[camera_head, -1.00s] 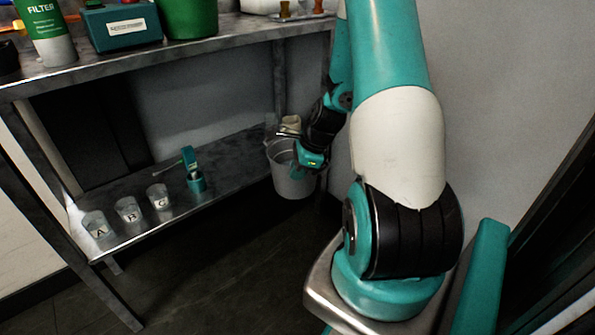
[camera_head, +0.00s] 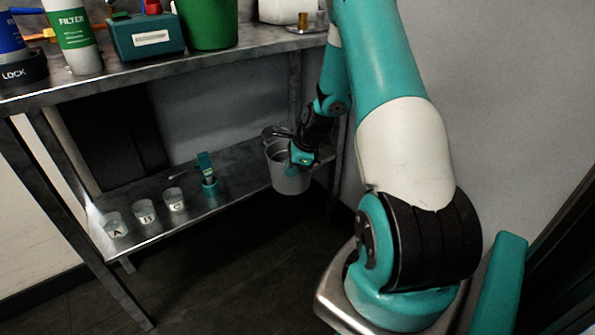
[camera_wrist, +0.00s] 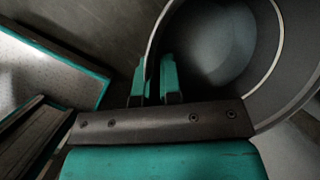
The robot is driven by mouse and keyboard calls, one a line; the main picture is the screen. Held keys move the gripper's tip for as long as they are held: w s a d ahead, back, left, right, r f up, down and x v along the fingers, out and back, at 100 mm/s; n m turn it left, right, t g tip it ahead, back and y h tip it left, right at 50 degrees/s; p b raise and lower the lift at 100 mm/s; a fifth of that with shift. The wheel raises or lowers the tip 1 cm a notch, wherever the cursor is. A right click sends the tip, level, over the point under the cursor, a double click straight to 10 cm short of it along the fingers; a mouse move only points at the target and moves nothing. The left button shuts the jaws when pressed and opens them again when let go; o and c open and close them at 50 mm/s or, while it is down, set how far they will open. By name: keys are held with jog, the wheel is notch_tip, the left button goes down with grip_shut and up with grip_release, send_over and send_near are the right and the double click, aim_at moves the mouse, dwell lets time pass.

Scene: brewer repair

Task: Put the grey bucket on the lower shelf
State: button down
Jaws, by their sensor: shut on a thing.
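The grey bucket (camera_head: 287,178) hangs upright from my gripper (camera_head: 292,156) at the right end of the lower shelf (camera_head: 240,180). In the head view it overlaps the shelf's front edge; I cannot tell whether it touches the shelf. In the wrist view the bucket (camera_wrist: 275,60) fills the upper right, open side towards the camera and looking empty. My gripper's teal fingers (camera_wrist: 156,78) are shut on its rim at the left side.
Cups marked A (camera_head: 115,226), B (camera_head: 146,213) and C (camera_head: 175,200) stand on the lower shelf, with a teal holder (camera_head: 209,178) right of them. The table top (camera_head: 150,72) above carries a green bucket (camera_head: 207,22) and a teal box (camera_head: 146,38). A shelf leg stands near the bucket.

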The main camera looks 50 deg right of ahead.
jog(key=w, duration=0.2)
jog(key=w+d+p, duration=0.1)
jog(key=w, duration=0.5)
jog(key=shift+d, duration=0.4)
jog(key=w+d+f+b, duration=0.1)
jog(key=w+f, duration=0.1)
jog(key=w, duration=0.5)
jog(key=shift+w+d+f, duration=0.15)
jog(key=shift+d+f, duration=0.15)
jog(key=shift+d, duration=0.1)
jog(key=c, duration=1.2)
grip_release()
jog(key=shift+r, duration=0.1)
jog(key=p+v, duration=0.4)
jog(key=v, duration=1.3)
